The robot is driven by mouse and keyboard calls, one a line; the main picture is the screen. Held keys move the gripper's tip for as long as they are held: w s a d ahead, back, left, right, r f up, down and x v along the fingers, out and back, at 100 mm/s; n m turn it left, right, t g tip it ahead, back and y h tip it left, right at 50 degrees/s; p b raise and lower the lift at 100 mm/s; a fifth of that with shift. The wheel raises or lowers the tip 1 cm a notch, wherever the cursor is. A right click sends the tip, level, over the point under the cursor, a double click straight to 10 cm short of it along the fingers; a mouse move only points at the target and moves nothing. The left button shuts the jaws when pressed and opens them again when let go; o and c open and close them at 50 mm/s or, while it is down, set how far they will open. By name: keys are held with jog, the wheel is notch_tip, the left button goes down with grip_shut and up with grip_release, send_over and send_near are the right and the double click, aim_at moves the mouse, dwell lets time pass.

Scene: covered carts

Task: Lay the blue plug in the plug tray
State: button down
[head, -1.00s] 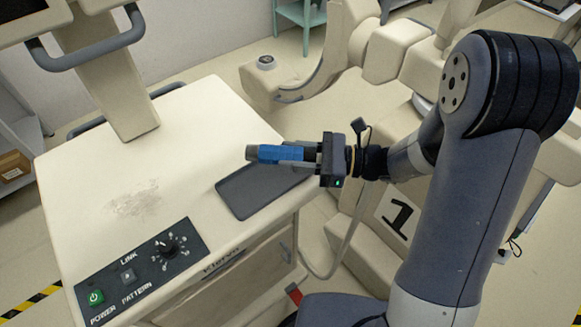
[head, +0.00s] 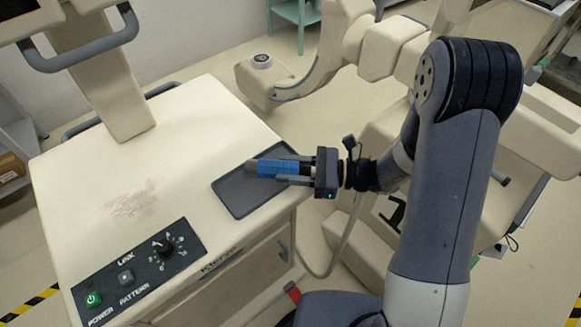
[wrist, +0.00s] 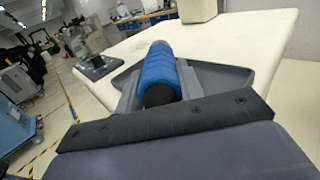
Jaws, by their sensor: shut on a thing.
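The blue plug (head: 277,168) has a grey tip and lies level between the fingers of my gripper (head: 290,170), which is shut on it. The plug tray (head: 236,203) is a shallow dark grey tray on the right side of the cart top. In the head view the plug is over the tray's far part, its tip pointing left. In the wrist view the plug (wrist: 159,72) points away from me, with the tray (wrist: 235,78) around and beneath it. I cannot tell whether the plug touches the tray floor.
The cream cart top (head: 185,130) is clear left of the tray. A control panel (head: 138,272) with a knob and a green power button is at its front. A column with a grey handle (head: 85,55) rises at the back. Cream jointed equipment (head: 300,80) stands behind.

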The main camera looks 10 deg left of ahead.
jog(key=shift+f+b, duration=0.35)
jog(key=shift+f, duration=0.1)
jog(key=c, duration=0.9)
grip_release()
jog(key=shift+s+f, duration=0.1)
jog(key=shift+r+p, duration=0.35)
jog(key=shift+p, duration=0.05)
jog(key=d, duration=0.4)
jog(key=w+d+b, duration=0.1)
jog(key=d, duration=0.3)
jog(key=d+b, duration=0.1)
jog(key=d, duration=0.3)
jog(key=shift+w+r, duration=0.35)
jog(key=shift+a, duration=0.1)
